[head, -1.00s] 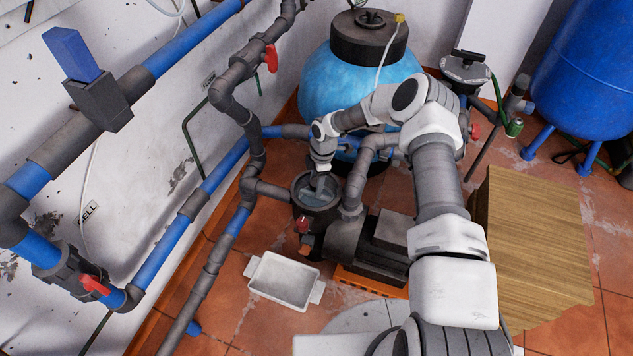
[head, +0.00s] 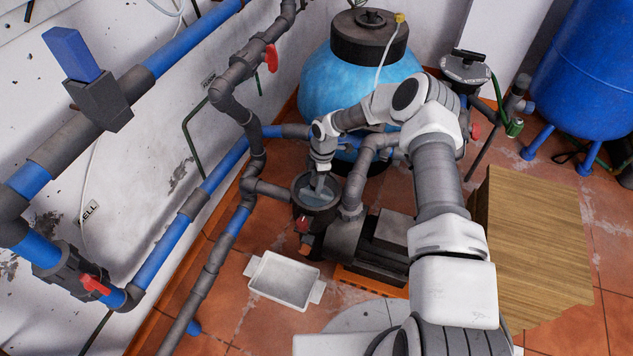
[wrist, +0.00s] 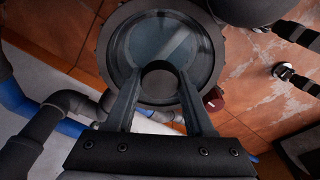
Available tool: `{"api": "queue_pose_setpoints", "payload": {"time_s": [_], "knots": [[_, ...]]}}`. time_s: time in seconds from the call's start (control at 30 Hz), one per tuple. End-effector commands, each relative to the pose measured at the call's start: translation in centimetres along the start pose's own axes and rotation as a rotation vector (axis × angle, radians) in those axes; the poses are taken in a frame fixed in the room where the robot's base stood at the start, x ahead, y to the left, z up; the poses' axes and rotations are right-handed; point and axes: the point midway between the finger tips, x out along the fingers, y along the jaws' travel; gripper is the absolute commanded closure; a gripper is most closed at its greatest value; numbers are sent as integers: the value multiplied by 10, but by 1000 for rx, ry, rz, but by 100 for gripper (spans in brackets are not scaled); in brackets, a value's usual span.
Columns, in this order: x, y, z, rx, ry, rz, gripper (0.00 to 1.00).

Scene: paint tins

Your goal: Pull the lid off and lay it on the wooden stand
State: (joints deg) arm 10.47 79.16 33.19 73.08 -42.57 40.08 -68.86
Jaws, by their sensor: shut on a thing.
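The lid (head: 309,197) is a round, clear disc with a dark rim, at the top of the dark strainer pot of the pump (head: 318,212). In the wrist view the lid (wrist: 130,45) fills the upper middle, seen from above. My gripper (head: 320,181) reaches down onto it from above. In the wrist view my gripper (wrist: 160,72) has both fingers at the lid's middle, shut on the lid; the exact contact is hard to see. I cannot tell whether the lid is lifted off its seat. The wooden stand (head: 535,245) is a bare-topped block at the right.
A white tray (head: 284,281) lies empty on the tiled floor in front of the pot. Grey and blue pipes (head: 192,205) run along the left wall. A blue tank (head: 340,85) stands behind the pot. The pump motor (head: 385,238) sits between pot and stand.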

Motion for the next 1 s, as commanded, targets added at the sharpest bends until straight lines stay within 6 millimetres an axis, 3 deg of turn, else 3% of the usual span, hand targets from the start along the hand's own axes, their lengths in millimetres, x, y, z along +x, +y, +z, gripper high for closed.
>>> {"api": "queue_pose_setpoints", "payload": {"time_s": [0.5, 1.0], "knots": [[-22, 0, -2, 0, -1, 1, 100], [-28, 1, -3, 0, 0, 2, 100]]}}
